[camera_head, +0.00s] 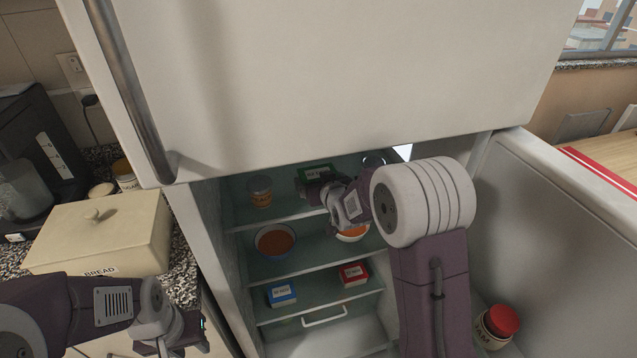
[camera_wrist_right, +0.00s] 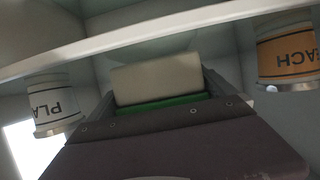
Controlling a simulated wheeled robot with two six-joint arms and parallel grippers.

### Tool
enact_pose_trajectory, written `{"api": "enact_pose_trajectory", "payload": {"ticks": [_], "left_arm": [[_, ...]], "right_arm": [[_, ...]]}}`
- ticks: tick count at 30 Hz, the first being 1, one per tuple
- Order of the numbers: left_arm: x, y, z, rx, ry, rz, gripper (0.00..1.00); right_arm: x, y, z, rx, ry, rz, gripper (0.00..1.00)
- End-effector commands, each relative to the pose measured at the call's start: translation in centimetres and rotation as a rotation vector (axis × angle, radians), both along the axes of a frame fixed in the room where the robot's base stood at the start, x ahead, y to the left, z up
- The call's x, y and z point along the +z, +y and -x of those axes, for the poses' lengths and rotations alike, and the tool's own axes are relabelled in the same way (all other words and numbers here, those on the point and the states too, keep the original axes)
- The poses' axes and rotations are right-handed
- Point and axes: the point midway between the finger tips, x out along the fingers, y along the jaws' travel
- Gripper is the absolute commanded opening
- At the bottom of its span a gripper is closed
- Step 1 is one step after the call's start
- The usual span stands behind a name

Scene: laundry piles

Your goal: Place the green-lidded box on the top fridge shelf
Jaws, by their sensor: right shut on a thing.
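The green-lidded box (camera_head: 316,170) is inside the open fridge, at the level of the top shelf (camera_head: 290,215). My right gripper (camera_head: 318,187) reaches in and is shut on the box, partly covering it in the head view. In the right wrist view, which appears upside down, the pale box body (camera_wrist_right: 158,80) and its green lid (camera_wrist_right: 160,104) sit between the fingers. The shelf's pale front edge (camera_wrist_right: 120,38) crosses that view close to the box; I cannot tell whether they touch. My left gripper (camera_head: 175,343) is outside the fridge at the lower left, its fingers unclear.
Jars stand either side of the box, one orange-labelled (camera_wrist_right: 288,50) and one white-labelled (camera_wrist_right: 52,105). Lower shelves hold a bowl (camera_head: 275,240), a blue box (camera_head: 282,294) and a red box (camera_head: 354,273). The open fridge door (camera_head: 560,220) holds a red-lidded jar (camera_head: 497,325). A bread box (camera_head: 105,233) stands left.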

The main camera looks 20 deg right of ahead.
Motion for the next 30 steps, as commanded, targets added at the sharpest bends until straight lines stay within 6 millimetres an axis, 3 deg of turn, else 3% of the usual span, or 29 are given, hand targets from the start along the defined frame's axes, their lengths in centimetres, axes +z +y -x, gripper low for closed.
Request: {"api": "enact_pose_trajectory", "payload": {"ticks": [11,12,13,23,30], "left_arm": [[-0.5,0.0,0.0,0.0,0.0,0.0,0.36],[-0.5,0.0,0.0,0.0,0.0,0.0,0.36],[-0.4,0.0,0.0,0.0,0.0,0.0,0.36],[0.1,0.0,0.0,0.0,0.0,0.0,0.36],[0.1,0.0,0.0,0.0,0.0,0.0,0.36]], "right_arm": [[-0.6,0.0,-0.1,0.0,-0.005,-0.001,0.35],[-0.7,0.0,0.0,0.0,-0.002,-0.001,0.97],[-0.6,0.0,0.0,0.0,-0.002,-0.001,1.0],[0.0,0.0,0.2,0.0,-0.003,-0.001,1.0],[1.7,-0.2,4.2,-0.001,-0.004,-0.001,1.0]]}}
